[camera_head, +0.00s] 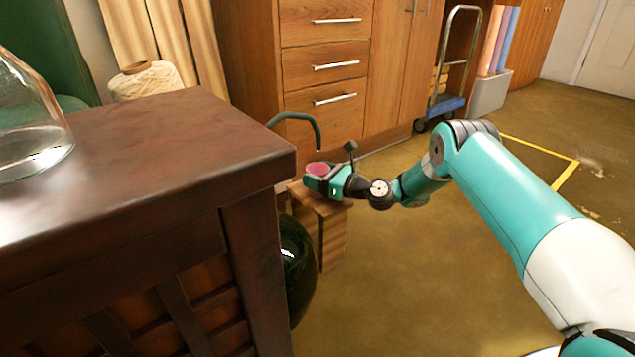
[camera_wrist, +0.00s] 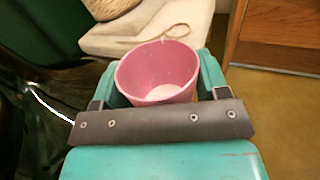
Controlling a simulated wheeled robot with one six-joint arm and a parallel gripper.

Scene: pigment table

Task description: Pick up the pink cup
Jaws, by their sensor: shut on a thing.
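The pink cup (camera_wrist: 157,72) is between the two fingers of my gripper (camera_wrist: 157,88) in the wrist view. Its open mouth faces up and its inside looks empty, with a pale patch at the bottom. In the head view the pink cup (camera_head: 320,169) shows at the end of my gripper (camera_head: 318,180), over a small wooden stool (camera_head: 333,228). My gripper is shut on the cup. The cup's lower part is hidden, so I cannot tell whether it touches the stool.
A dark wooden table (camera_head: 150,140) with a glass vessel (camera_head: 30,120) stands close at left. A dark green glass jar (camera_head: 297,270) stands beside the stool. Wooden drawers (camera_head: 325,70) and a trolley (camera_head: 445,104) are behind. The floor (camera_head: 420,280) at right is mostly clear.

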